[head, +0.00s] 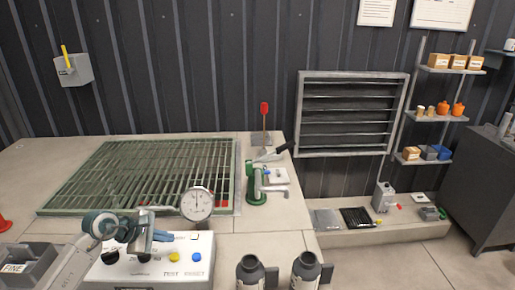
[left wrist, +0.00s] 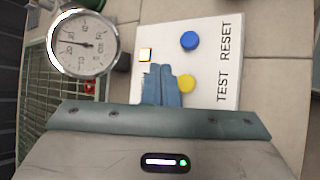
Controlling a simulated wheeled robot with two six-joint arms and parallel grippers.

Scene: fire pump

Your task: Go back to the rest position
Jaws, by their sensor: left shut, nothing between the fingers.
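My left gripper (head: 165,237) is over the white control panel (head: 205,270), with its arm coming in from the lower left. In the left wrist view its two blue fingers (left wrist: 158,84) are closed together with nothing between them. They overlap the panel close to the yellow button (left wrist: 187,83); whether they touch the panel I cannot tell. The blue button (left wrist: 189,40) and the words TEST and RESET are clear of the fingers. My right gripper is not in view.
A round dial gauge (head: 196,203) stands behind the panel and close to the fingers. Two dark bottles (head: 250,271) (head: 305,268) stand right of the panel. A green-framed grating (head: 140,175) lies behind. A green fitting (head: 256,185) stands at its right.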

